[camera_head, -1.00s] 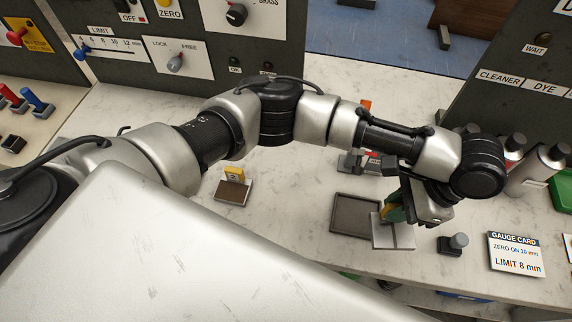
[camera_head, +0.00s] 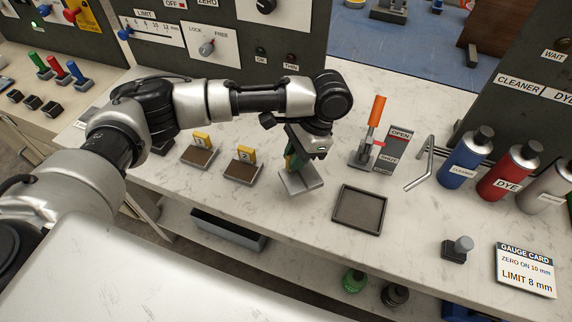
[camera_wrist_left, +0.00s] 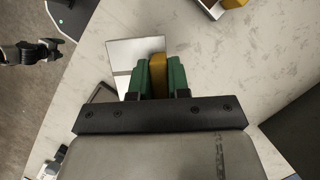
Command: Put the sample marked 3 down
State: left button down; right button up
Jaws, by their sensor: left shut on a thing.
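My left gripper (camera_head: 294,158) has green fingers and is shut on the yellow tab of a sample. The sample's grey plate (camera_head: 301,181) shows below the fingers, slightly tilted in the picture, between sample 2 and the dark tray. I cannot tell whether it touches the counter. Its number is hidden. In the left wrist view the yellow tab (camera_wrist_left: 157,68) sits between the green fingers, with the bright plate (camera_wrist_left: 127,53) beyond. Samples marked 1 (camera_head: 201,140) and 2 (camera_head: 245,155) stand to the left on brown-topped bases. A silver and black arm part, apparently my right, shows at the wrist view's left; its jaws are unclear.
The empty dark tray (camera_head: 341,206) lies right of the held sample. Behind it stand an orange-handled lever (camera_head: 376,111) and a bent metal bar (camera_head: 420,170). Bottles, including the blue cleaner (camera_head: 462,162), stand at right. The counter in front of the sample is clear.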

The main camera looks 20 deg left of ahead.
pick_arm(q)
jog(key=shift+w+a+f, duration=0.3)
jog(key=shift+a+f, duration=0.05)
jog(key=shift+a, duration=0.3)
jog(key=shift+w+a+f, duration=0.2)
jog(key=shift+a+f, duration=0.2)
jog(key=shift+a, duration=0.05)
jog(key=shift+f+p, duration=0.35)
jog(key=shift+f, duration=1.65)
pick_arm(e)
jog(key=shift+d+r, duration=0.4)
jog(key=shift+d, duration=0.15)
pick_arm(q)
jog(key=c, duration=1.1)
grip_release()
jog(key=shift+f, duration=0.15)
pick_arm(e)
jog(key=shift+a, duration=0.1)
pick_arm(q)
jog(key=shift+r, duration=0.2)
jog(key=b+v, duration=0.1)
jog(key=v, duration=1.1)
jog(key=shift+b, duration=0.3)
pick_arm(e)
jog(key=shift+a+f, duration=0.1)
jog(key=shift+f, duration=0.65)
